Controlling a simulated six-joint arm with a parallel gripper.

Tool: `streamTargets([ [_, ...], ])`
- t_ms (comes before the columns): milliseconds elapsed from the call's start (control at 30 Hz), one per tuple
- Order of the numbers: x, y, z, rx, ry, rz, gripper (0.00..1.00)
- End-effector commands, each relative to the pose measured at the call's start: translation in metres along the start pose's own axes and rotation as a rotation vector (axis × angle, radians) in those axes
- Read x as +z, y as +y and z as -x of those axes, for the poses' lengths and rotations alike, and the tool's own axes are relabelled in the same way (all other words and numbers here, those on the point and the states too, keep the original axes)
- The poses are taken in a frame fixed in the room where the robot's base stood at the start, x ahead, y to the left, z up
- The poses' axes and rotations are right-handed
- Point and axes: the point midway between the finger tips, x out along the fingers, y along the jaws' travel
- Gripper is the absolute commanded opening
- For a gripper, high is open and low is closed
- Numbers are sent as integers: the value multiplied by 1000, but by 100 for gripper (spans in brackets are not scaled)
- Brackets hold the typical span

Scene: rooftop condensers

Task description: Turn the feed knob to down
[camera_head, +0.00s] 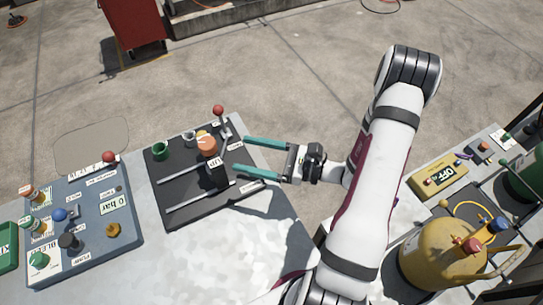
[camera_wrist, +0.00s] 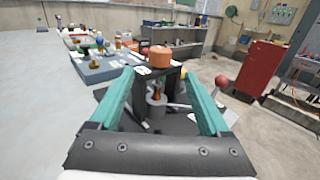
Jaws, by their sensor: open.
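An orange knob (camera_head: 207,146) stands on a black board (camera_head: 178,208) at the table's middle, beside a label (camera_head: 213,164) reading "UP". I cannot read the word "feed" on it. My gripper (camera_head: 239,154) is open and empty, to the right of the orange knob, with its teal fingers pointing at it. In the wrist view the orange knob (camera_wrist: 160,56) shows beyond the fingertips and between them, apart from both. It sits above a dark upright frame with a grey cylinder below. A red-ball lever (camera_head: 218,111) rises just behind the knob.
A green cup-like part (camera_head: 160,151) and two pale rails share the black board. A blue panel (camera_head: 128,243) with several knobs lies to the left. A yellow box (camera_head: 437,178) marked "OFF" and a yellow tank (camera_head: 430,255) stand at right. The table's front middle is clear.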

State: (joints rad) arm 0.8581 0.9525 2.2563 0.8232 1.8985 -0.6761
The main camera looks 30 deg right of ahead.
Motion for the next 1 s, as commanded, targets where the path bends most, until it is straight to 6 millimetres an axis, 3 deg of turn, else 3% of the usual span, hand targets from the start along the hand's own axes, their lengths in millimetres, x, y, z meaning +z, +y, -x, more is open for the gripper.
streamTargets([
  [133,0,-1,34,-4,0,1,80],
  [333,0,0,51,0,0,0,80],
  [733,0,-1,50,5,0,1,82],
  [1000,5,-45,18,358,-5,7,82],
])
